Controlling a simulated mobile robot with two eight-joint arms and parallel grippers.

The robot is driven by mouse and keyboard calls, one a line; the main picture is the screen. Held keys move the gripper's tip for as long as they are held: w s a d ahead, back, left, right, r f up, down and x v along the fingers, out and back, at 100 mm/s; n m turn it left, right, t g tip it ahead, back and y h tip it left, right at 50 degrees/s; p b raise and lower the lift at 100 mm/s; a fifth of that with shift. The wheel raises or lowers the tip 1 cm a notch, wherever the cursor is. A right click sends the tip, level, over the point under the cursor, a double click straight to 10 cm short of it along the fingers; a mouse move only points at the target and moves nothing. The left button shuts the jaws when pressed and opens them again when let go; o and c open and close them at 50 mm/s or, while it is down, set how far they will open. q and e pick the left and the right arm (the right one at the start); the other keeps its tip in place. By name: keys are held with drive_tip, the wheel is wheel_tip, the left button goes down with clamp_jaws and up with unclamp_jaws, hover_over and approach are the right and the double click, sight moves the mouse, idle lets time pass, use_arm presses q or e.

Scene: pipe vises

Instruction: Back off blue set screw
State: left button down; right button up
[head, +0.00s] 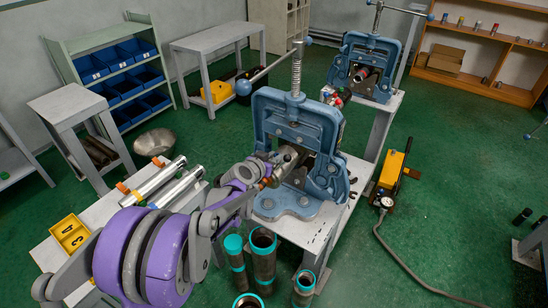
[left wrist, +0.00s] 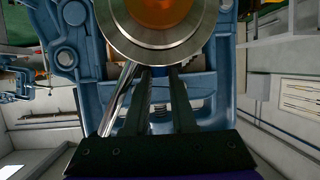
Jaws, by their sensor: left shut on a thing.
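The near blue pipe vise (head: 300,117) stands on a white bench, with a metal fitting (head: 287,158) held in its jaws. My left gripper (head: 264,172) is at the front of this fitting, its arm coming in from the lower left. In the left wrist view, the fitting's round steel rim (left wrist: 155,52) with an orange-brown centre fills the top. The two dark fingers of the left gripper (left wrist: 164,72) are close together just under the rim, shut on a small blue piece that looks like the set screw. The fingers hide most of it. My right gripper is not in view.
A second blue vise (head: 368,62) stands behind on the right. Short pipes with teal ends (head: 263,240) stand in front of the bench. Silver tubes (head: 178,185) and a yellow numbered tray (head: 72,234) lie on the left bench. A yellow pump (head: 390,175) is on the floor.

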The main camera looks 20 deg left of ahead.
use_arm(q)
drive_tip(key=c, duration=0.7)
unclamp_jaws()
drive_tip(key=shift+c, duration=0.2)
drive_tip(key=shift+h, duration=0.4)
